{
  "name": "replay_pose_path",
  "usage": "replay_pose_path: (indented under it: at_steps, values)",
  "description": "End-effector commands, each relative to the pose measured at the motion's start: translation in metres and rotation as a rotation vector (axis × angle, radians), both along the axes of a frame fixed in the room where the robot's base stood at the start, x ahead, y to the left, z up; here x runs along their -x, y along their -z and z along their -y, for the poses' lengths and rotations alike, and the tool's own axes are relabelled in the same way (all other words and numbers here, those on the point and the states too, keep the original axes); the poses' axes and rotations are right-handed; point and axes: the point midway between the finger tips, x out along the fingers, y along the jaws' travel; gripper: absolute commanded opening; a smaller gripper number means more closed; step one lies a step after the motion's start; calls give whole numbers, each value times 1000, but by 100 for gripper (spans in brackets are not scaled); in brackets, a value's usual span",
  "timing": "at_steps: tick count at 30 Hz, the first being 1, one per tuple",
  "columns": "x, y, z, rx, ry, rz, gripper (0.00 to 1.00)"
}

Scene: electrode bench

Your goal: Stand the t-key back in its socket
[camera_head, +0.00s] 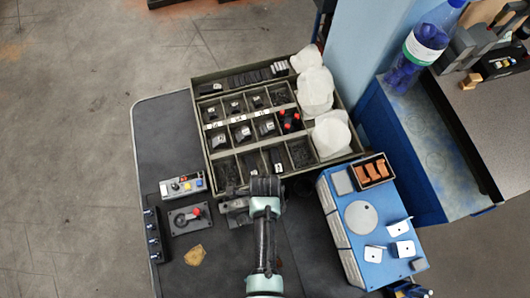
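I cannot make out the t-key or its socket with certainty. My gripper (264,186) is a small dark shape at the end of my pale green arm, by the front edge of the compartment tray (203,148). I see it from above and behind, and its fingertips are not clear. I cannot tell whether it holds anything. A grey metal fixture (235,209) lies just left of it, partly hidden by my arm.
A blue case (334,219) with white plates stands at the right. A control box (183,186), a red-knobbed lever plate (190,218) and a tan scrap (194,255) lie at the left. White bundles (331,133) fill the tray's right side. A bottle (424,46) stands farther right.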

Motion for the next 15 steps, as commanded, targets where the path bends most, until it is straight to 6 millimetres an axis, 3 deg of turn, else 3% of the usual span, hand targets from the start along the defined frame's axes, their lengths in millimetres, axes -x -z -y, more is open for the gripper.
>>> replay_pose_path:
  at_steps: [15]
  values:
    - [0,6,0,0,0,1,0]
